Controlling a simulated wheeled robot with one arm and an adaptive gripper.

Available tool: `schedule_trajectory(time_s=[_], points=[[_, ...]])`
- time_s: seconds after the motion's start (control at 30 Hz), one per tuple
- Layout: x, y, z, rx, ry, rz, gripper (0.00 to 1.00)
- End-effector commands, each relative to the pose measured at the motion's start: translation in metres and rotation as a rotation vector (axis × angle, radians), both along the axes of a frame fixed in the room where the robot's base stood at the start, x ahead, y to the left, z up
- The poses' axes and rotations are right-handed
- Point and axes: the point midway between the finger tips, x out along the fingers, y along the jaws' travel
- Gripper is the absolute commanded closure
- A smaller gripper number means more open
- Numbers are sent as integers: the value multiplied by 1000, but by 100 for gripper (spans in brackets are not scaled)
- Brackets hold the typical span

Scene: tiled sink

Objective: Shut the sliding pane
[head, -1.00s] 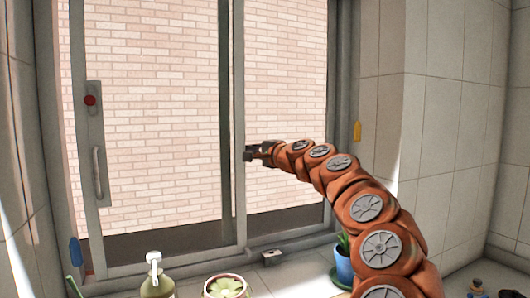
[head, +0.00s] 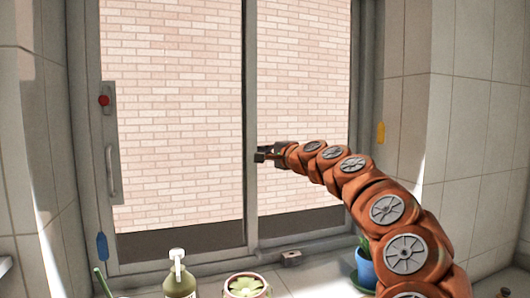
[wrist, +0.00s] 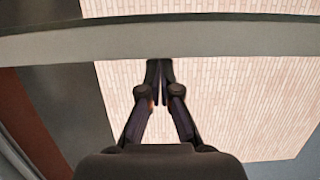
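The sliding pane (head: 249,200) is a grey-framed glass panel on the left part of the window. Its left stile carries a plate with a red knob (head: 103,100) and a vertical handle (head: 110,170). That stile stands against the left window frame (head: 84,150), with no brick strip visible between them. My gripper (head: 263,155) is at the right side of the pane's right stile, at mid height. In the wrist view my fingers (wrist: 159,66) are together and empty, tips at the edge of the grey stile (wrist: 230,37). Exact contact is hard to tell.
A soap bottle (head: 180,280) and a potted succulent (head: 244,286) stand below the window. A blue pot (head: 366,268) is near my arm. A small grey block (head: 291,257) sits on the sill. Blue (head: 102,246) and yellow (head: 381,132) tags flank the window.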

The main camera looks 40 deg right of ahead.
Motion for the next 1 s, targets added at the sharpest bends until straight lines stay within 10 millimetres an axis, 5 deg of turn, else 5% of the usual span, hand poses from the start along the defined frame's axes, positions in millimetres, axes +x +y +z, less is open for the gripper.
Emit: schedule_trajectory(time_s=[0.37, 1.0], points=[[-9, -36, 0, 4, -5, -15, 100], [-85, -29, -2, 1, -6, -18, 100]])
